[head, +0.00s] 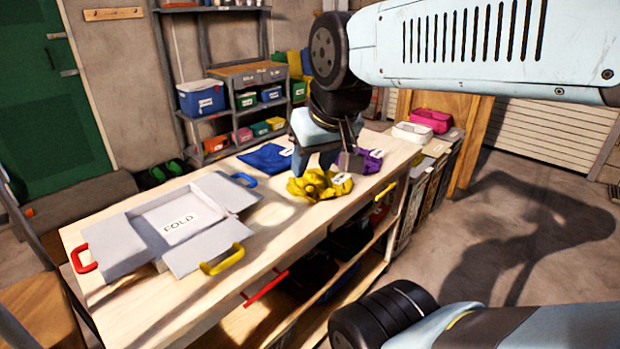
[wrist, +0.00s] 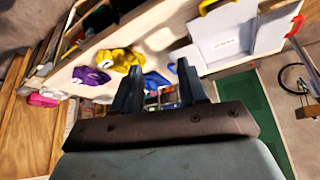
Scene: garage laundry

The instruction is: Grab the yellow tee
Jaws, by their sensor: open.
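The yellow tee (head: 318,185) lies crumpled on the wooden workbench, toward its far right part. It also shows in the wrist view (wrist: 122,60), left of the fingers. My gripper (head: 322,165) is open and empty, with its fingers just above and behind the tee in the head view. In the wrist view the two fingers (wrist: 160,90) are spread apart with nothing between them. I cannot tell whether a finger touches the cloth.
A blue cloth (head: 267,158) and a purple cloth (head: 366,161) lie close on either side of the tee. A grey folding board (head: 128,245) marked FOLD, with coloured handles, takes up the bench's left part. Shelving with bins (head: 200,98) stands behind.

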